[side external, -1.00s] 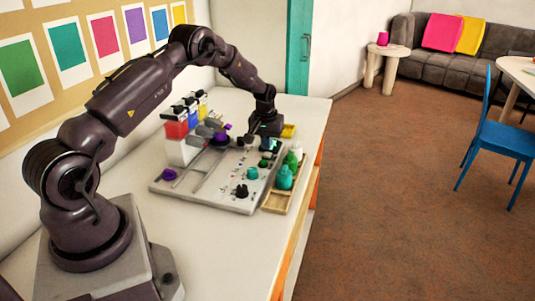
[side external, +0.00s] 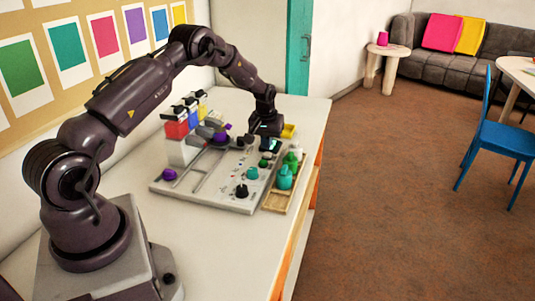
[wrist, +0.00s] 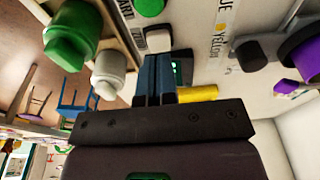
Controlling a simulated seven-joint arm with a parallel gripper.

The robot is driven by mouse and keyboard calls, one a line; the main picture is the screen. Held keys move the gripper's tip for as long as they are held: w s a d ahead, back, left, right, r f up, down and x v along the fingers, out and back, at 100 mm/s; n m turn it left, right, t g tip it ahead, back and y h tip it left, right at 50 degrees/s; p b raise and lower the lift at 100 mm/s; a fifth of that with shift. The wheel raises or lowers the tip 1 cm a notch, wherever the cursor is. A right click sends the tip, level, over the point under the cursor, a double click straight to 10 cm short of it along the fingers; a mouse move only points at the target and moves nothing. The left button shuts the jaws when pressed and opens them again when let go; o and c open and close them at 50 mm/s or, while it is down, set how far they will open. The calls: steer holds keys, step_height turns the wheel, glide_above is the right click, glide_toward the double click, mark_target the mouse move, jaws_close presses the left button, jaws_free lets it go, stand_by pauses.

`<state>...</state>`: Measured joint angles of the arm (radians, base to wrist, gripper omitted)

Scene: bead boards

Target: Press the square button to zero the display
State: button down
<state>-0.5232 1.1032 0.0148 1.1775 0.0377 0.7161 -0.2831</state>
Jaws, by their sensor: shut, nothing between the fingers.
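A pale, square-looking button (wrist: 158,40) sits on the board just past my fingertips in the wrist view. My gripper (wrist: 154,62) is shut and empty, with its tips close to the button's near edge. I cannot tell whether they touch it. The small display (wrist: 177,73) glows green beside the fingers, partly hidden by them, so its digits are not readable. In the side view my gripper (side external: 268,134) points down over the far right part of the grey board (side external: 215,202), and the display (side external: 273,146) shows dark below it. The square button cannot be made out there.
A round green button (wrist: 150,6) lies beyond the square one. A green bottle (wrist: 70,36) and a white bottle (wrist: 109,70) stand in a wooden tray (side external: 275,204) along the board's right edge. A yellow container (side external: 289,131) is behind. A black knob (side external: 241,191) is nearer.

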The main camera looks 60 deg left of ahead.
mark_target(267, 154)
steer(key=shift+f, duration=1.25)
stand_by(0.6)
steer(key=shift+r, duration=3.5)
